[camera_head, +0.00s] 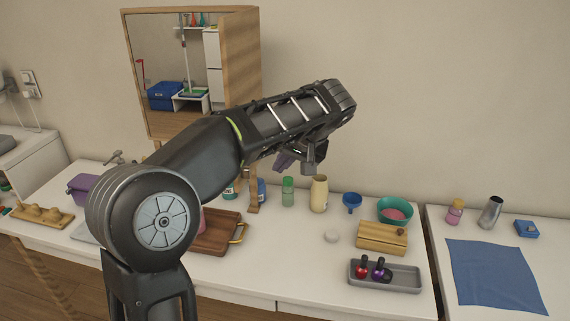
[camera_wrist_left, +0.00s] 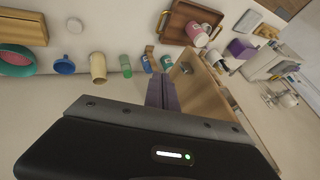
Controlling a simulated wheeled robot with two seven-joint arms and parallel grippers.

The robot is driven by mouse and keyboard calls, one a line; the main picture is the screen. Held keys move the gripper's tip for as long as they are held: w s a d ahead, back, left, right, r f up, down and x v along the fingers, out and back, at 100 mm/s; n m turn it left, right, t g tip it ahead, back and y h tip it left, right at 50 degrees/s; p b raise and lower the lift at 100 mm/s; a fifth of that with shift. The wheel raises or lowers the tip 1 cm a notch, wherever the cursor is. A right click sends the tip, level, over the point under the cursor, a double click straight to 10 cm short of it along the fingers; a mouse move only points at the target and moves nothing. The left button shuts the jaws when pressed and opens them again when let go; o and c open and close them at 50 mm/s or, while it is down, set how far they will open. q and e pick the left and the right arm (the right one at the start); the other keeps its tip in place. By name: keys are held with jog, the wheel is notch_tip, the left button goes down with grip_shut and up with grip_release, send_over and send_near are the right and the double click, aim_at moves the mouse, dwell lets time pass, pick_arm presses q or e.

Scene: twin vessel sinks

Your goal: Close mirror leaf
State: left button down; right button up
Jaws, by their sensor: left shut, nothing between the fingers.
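The mirror leaf (camera_head: 165,65) is at the upper left of the head view, a wood-framed mirror that reflects a shelf and a blue box. Wooden panelling (camera_head: 241,60) shows along its right side. How far the leaf stands open I cannot tell. My left arm crosses in front of its lower right part. My left gripper (camera_head: 287,162) is shut and empty, pointing down to the right of the mirror. In the left wrist view its purple fingers (camera_wrist_left: 162,92) appear beside a wooden panel (camera_wrist_left: 212,88); whether they touch it is unclear. My right gripper is out of view.
The white counter holds a green bottle (camera_head: 288,191), a cream bottle (camera_head: 319,194), a blue funnel (camera_head: 352,202), a teal bowl (camera_head: 395,204) and a wooden box (camera_head: 381,239). A grey tray (camera_head: 407,279) is in front. The wall right of the mirror is bare.

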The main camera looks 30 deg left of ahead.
pick_arm(q)
jog(key=a+f+p, duration=0.2)
jog(key=a+f, duration=0.2)
jog(key=a, duration=0.2)
jog(key=shift+a, duration=0.3)
jog(key=shift+a, duration=0.1)
